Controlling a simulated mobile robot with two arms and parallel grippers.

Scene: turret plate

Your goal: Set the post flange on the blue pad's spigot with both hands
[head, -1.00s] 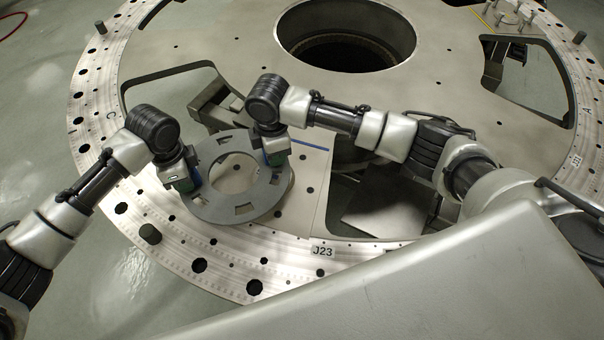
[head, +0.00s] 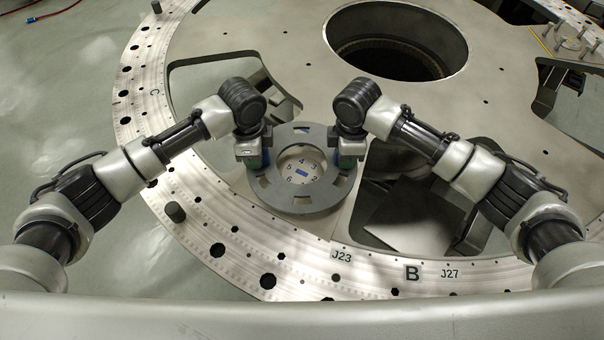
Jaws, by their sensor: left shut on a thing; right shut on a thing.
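The post flange (head: 301,202) is a flat grey ring with slots, lying roughly level over the turret plate in the head view. My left gripper (head: 254,158) is shut on its left side, and my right gripper (head: 346,158) is shut on its right side. Through the ring's opening I see a pale surface (head: 300,153) with printed numerals and a small blue rectangle (head: 301,172) near its middle. I cannot make out the spigot's rim or a wider blue pad; the flange hides what lies under it. I cannot tell whether the flange touches the surface below.
The turret plate (head: 285,256) has a drilled rim marked J23, B and J27. A short dark peg (head: 175,211) stands on the rim at left. Cutouts open on both sides of the flange, and a large round hole (head: 396,45) lies behind. Several pegs stand at far right.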

